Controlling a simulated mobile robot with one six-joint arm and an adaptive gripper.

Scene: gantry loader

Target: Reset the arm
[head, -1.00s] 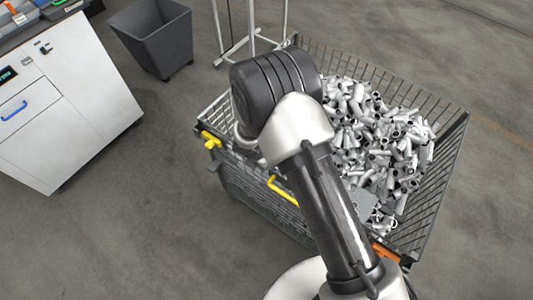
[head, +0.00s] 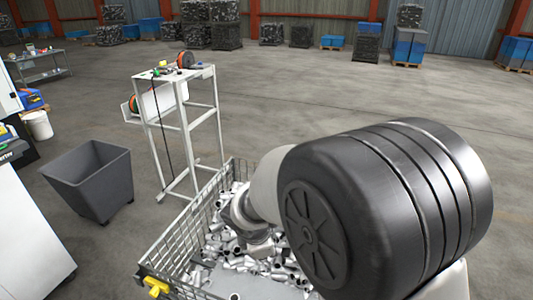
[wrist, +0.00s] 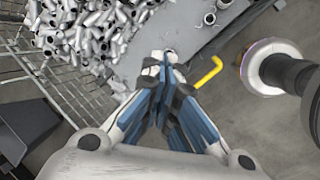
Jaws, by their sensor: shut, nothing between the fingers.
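My gripper (wrist: 165,75) shows in the wrist view, its blue-and-grey fingers shut with nothing between them. It points toward the wire basket and the floor beside it. In the head view my arm's large dark joint fills the right foreground and hides much of the basket; my gripper is not visible there. The wire basket (head: 178,250) holds many silvery pipe fittings (head: 222,240), which also show at the upper left of the wrist view (wrist: 85,35). Whether the fingers touch any fitting cannot be told; none is held.
A yellow handle (wrist: 209,74) is close to the right of my fingers in the wrist view. A grey bin (head: 92,185) and a white frame stand (head: 190,125) are beyond the basket. A white cabinet (head: 30,240) is at left. Open floor lies behind.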

